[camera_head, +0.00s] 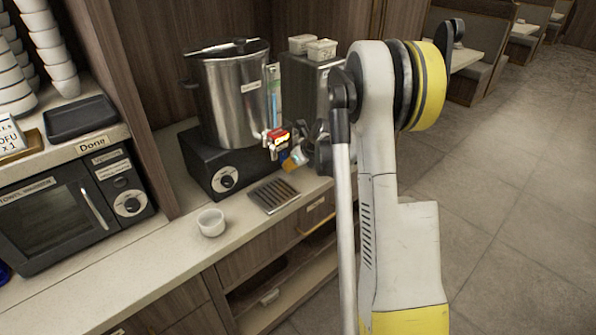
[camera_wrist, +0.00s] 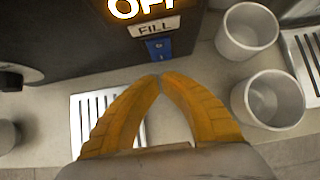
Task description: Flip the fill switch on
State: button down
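The fill switch (camera_wrist: 158,48) is a small blue rocker on the dark front of a machine in the wrist view. A plate reading "FILL" (camera_wrist: 156,26) sits just above it, and above that a lit sign reads "OFF" (camera_wrist: 140,7). My gripper (camera_wrist: 160,78) has two yellow fingers whose tips meet just below the switch in the picture. It looks shut and empty. I cannot tell whether the tips touch the panel.
Two pale cups (camera_wrist: 247,31) (camera_wrist: 272,101) stand right of my fingers. A slotted drip tray (camera_wrist: 92,120) lies below left. In the head view a steel pot (camera_head: 232,100) stands on a black heater (camera_head: 205,165), and a white cup (camera_head: 211,222) sits on the counter.

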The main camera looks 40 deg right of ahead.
aim_at(283, 158)
jog(key=shift+w, duration=0.75)
jog(key=shift+w+a+f+t+b, duration=0.1)
jog(key=shift+w+f+t+b, duration=0.25)
jog(key=shift+b, duration=0.5)
jog(key=shift+w+f+t+b, duration=0.1)
jog(key=shift+w+t+b, duration=0.1)
jog(key=shift+t+b, duration=0.2)
jog(key=shift+r, duration=0.25)
